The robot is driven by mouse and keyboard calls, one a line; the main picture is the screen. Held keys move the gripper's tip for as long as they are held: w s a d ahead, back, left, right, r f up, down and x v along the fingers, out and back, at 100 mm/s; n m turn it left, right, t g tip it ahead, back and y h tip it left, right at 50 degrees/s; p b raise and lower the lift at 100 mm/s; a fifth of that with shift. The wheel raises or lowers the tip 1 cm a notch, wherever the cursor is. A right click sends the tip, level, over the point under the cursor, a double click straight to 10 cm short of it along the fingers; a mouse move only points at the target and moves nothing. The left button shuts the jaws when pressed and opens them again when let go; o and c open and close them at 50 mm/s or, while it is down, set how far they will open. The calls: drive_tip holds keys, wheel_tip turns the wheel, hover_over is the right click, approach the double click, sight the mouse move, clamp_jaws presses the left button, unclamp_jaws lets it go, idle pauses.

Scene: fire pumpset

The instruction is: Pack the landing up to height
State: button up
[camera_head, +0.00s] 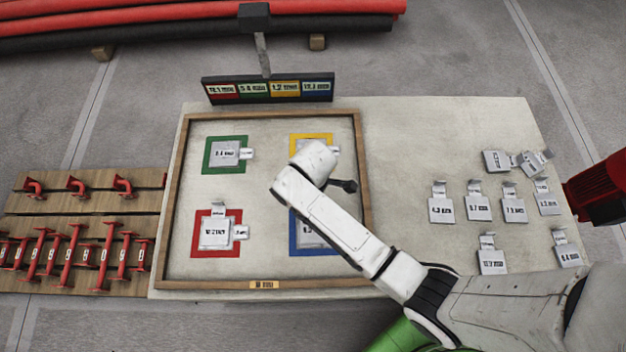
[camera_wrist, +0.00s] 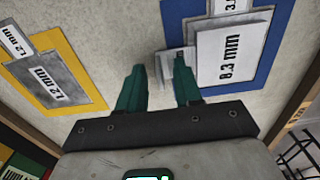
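A wood-framed tray (camera_head: 365,210) holds green (camera_head: 208,155), yellow (camera_head: 312,136), red (camera_head: 200,243) and blue (camera_head: 293,243) squares with grey shim plates on them. In the wrist view, an 8.3 mm plate (camera_wrist: 228,52) lies on the blue square (camera_wrist: 278,38), with another tab (camera_wrist: 229,6) beyond it. A 1.2 mm plate (camera_wrist: 55,82) lies on the yellow square. My gripper (camera_wrist: 158,76) is open over the tray, its teal fingers apart. A grey tab (camera_wrist: 168,66) shows between them, closer to the right finger; contact is unclear. My arm partly covers the yellow and blue squares in the head view.
A sign (camera_head: 268,88) behind the tray shows four coloured thickness labels. Several loose tabbed plates (camera_head: 475,207) lie on the right of the table. Red pipe fittings (camera_head: 75,250) sit on boards at left. A red object (camera_head: 597,190) stands at the right edge.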

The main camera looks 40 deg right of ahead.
wheel_tip(320, 180, up, 11)
idle(0.6)
drive_tip(key=shift+f, duration=0.1)
idle(0.3)
drive_tip(key=s+d+m, duration=0.2)
drive_tip(key=s+m, duration=0.1)
drive_tip(key=s, duration=0.2)
drive_tip(key=s+d+m+b, duration=0.1)
drive_tip(key=s+d+m, duration=0.2)
drive_tip(key=s, duration=0.3)
drive_tip(key=s+d+m+t, duration=0.1)
drive_tip(key=s+d+m, duration=0.1)
drive_tip(key=s+m, duration=0.3)
drive_tip(key=shift+s+d+r, duration=0.2)
drive_tip(key=shift+s+d, duration=0.05)
drive_tip(key=shift+d, duration=0.15)
